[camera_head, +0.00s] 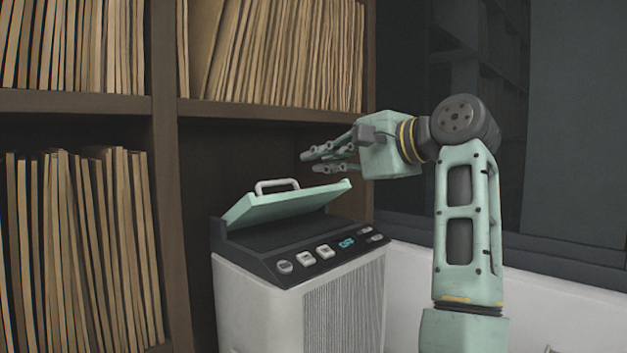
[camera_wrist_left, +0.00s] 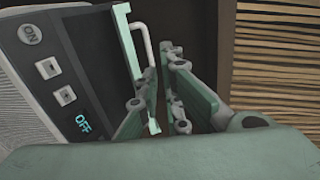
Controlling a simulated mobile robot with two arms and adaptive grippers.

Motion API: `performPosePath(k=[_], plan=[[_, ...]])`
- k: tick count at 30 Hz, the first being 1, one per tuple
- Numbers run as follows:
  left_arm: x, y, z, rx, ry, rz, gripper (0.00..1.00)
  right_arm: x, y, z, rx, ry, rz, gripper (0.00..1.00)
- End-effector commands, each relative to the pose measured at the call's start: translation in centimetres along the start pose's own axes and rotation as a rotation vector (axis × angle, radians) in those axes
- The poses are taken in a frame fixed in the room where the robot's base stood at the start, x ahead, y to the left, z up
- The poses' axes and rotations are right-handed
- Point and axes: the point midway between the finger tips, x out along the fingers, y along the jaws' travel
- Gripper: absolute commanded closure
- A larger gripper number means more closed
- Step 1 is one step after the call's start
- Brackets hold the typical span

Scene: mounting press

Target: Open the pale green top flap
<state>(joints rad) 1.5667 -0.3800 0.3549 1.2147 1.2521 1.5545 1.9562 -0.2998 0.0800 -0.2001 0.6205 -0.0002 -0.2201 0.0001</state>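The pale green top flap (camera_head: 290,204) of the press is partly raised, tilted up above the dark top of the white machine. A white handle (camera_head: 277,185) stands on its upper face. My left gripper (camera_head: 308,162) is above and to the right of the handle, apart from it, with its fingers pointing left. In the left wrist view the flap (camera_wrist_left: 130,52) shows edge-on, with the handle (camera_wrist_left: 146,45) beside it. The fingers (camera_wrist_left: 162,72) are spread with a gap between them and hold nothing. My right gripper is not in view.
The press's dark control panel (camera_head: 326,251) has several buttons and a lit display; the wrist view reads "ON" and "OFF". A brown shelf (camera_head: 165,200) full of files stands behind and to the left. A white surface (camera_head: 560,310) lies at right.

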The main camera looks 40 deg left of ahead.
Motion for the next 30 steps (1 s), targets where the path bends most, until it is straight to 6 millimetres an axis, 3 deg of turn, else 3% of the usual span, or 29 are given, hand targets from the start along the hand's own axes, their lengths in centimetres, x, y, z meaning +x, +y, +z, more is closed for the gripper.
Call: performPosePath(k=[5, 19, 24, 30], plan=[[0.1, 2.0, 0.5, 0.264, -0.003, 0.022, 1.00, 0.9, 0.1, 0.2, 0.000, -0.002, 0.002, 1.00], [-0.5, 7.9, 2.0, 1.245, 0.056, 0.073, 1.00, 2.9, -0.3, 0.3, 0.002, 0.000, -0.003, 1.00], [-0.7, 9.0, 2.2, 1.447, 0.079, 0.073, 1.00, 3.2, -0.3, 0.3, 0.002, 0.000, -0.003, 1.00], [-0.1, 9.2, 2.3, 1.512, 0.085, 0.075, 1.00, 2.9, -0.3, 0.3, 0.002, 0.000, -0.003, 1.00]])
